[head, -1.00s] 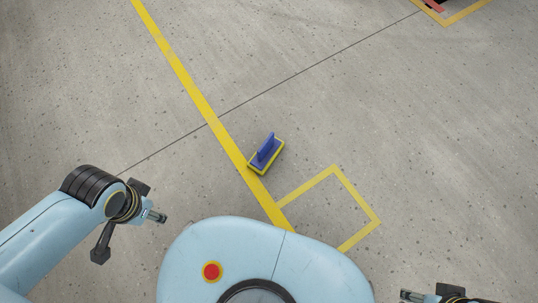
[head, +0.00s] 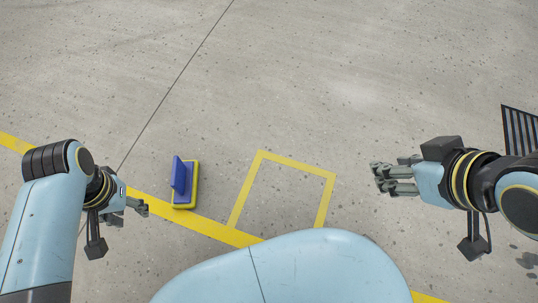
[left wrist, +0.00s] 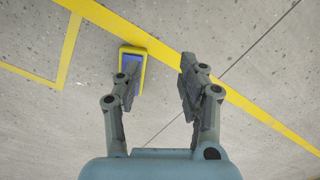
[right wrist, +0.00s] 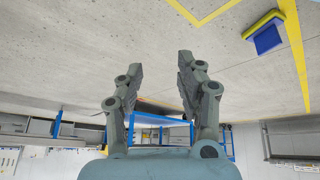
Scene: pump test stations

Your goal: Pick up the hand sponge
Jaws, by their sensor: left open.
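The hand sponge (head: 191,188) is a yellow block with a blue upright handle. It lies on the concrete floor at the yellow line, left of centre in the head view. It also shows in the left wrist view (left wrist: 143,59), partly behind one finger, and in the right wrist view (right wrist: 265,34) at the upper right. My left gripper (head: 141,207) is just left of the sponge, apart from it. Its fingers are open and empty in the left wrist view (left wrist: 155,85). My right gripper (head: 378,178) is far to the right, open and empty, also in the right wrist view (right wrist: 159,70).
A yellow line (head: 215,230) crosses the floor, with a yellow outlined square (head: 292,163) right of the sponge. A dark grate (head: 520,130) lies at the far right. Blue frames (right wrist: 160,119) show in the right wrist view. The floor around the sponge is clear.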

